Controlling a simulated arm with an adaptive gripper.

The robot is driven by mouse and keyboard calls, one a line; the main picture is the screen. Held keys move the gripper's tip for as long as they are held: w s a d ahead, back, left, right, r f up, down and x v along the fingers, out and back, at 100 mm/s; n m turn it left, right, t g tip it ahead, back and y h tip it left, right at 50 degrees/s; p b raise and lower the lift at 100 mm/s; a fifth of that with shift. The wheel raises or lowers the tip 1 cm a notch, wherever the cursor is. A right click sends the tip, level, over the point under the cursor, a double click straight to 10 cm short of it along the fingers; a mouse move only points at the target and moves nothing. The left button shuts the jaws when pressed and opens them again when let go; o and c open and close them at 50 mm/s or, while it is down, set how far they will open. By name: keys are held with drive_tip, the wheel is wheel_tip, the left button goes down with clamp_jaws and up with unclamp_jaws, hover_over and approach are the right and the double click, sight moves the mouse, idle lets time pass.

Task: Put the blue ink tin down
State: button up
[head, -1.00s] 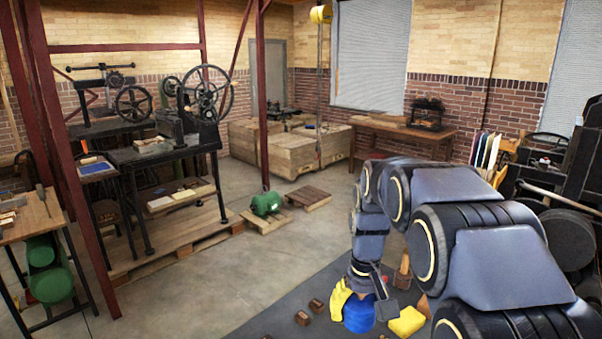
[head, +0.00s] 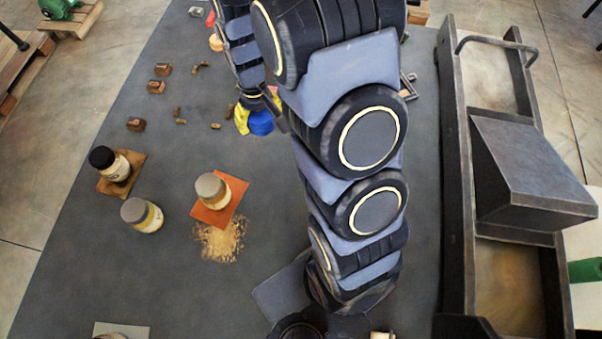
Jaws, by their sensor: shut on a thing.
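The blue ink tin (head: 261,122) shows as a round blue shape at the lower end of my arm, in the upper middle of the head view. My gripper (head: 258,108) is shut on it, mostly hidden behind my own arm links. A yellow thing (head: 241,120) shows right beside the tin on its left. I cannot tell whether the tin touches the dark surface (head: 180,230) beneath it.
Small brown blocks (head: 136,124) lie left of the tin. Nearer are a black-lidded jar (head: 117,168), a jar on an orange mat (head: 213,190), another jar (head: 142,214) and a spilled heap (head: 221,241). A dark metal frame (head: 455,180) stands right.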

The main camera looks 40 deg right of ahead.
approach(280, 168)
drive_tip(key=shift+d+f, duration=0.15)
drive_tip(key=shift+f, duration=3.7)
drive_tip(key=shift+f, duration=0.1)
drive_tip(key=o, duration=1.2)
